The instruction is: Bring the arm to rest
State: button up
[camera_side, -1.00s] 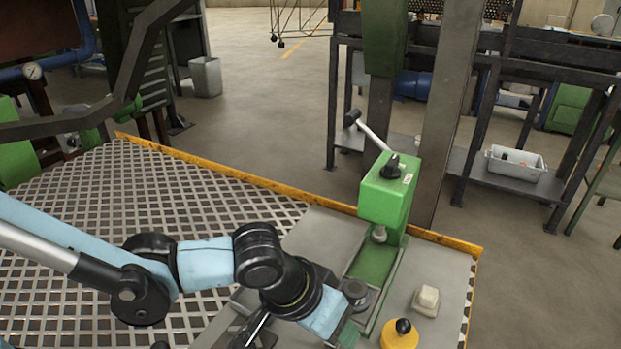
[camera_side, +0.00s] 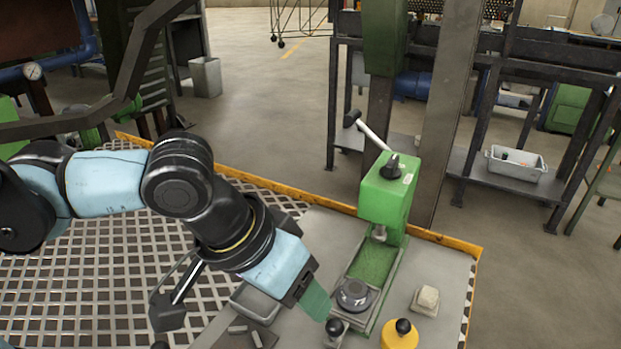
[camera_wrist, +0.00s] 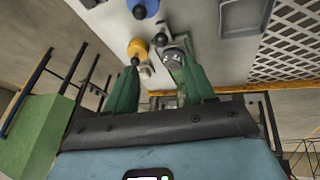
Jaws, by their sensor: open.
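My gripper (camera_side: 318,300) hangs over the grey bench top, to the left of the green press (camera_side: 386,190). In the wrist view my gripper (camera_wrist: 158,88) has its two green fingers spread apart with nothing between them. The press has a lever with a black knob, and a round dark metal piece (camera_side: 355,294) sits at the front of its green bed. A black ball knob (camera_side: 334,327) stands just below the fingertips in the side view; I cannot tell whether they touch.
A yellow pot with a black knob (camera_side: 399,338) and a pale block on a small tray (camera_side: 426,300) stand at the bench's right. A grey tray (camera_side: 256,304) lies under my wrist. Metal grating (camera_side: 110,290) covers the left, edged in yellow. A post rises behind the press.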

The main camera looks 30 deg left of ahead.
jog(key=shift+s+a+r, duration=0.1)
jog(key=shift+s+r, duration=0.05)
jog(key=shift+r, duration=0.15)
jog(key=w+a+f+n+t+y, duration=0.1)
jog(key=a, duration=1.2)
jog(key=w+a+f+t+y, duration=0.1)
jog(key=a+t+y, duration=0.1)
jog(key=a, duration=1.2)
jog(key=shift+w+a+f+n, duration=0.25)
jog(key=shift+w+n, duration=0.1)
jog(key=shift+n, duration=0.05)
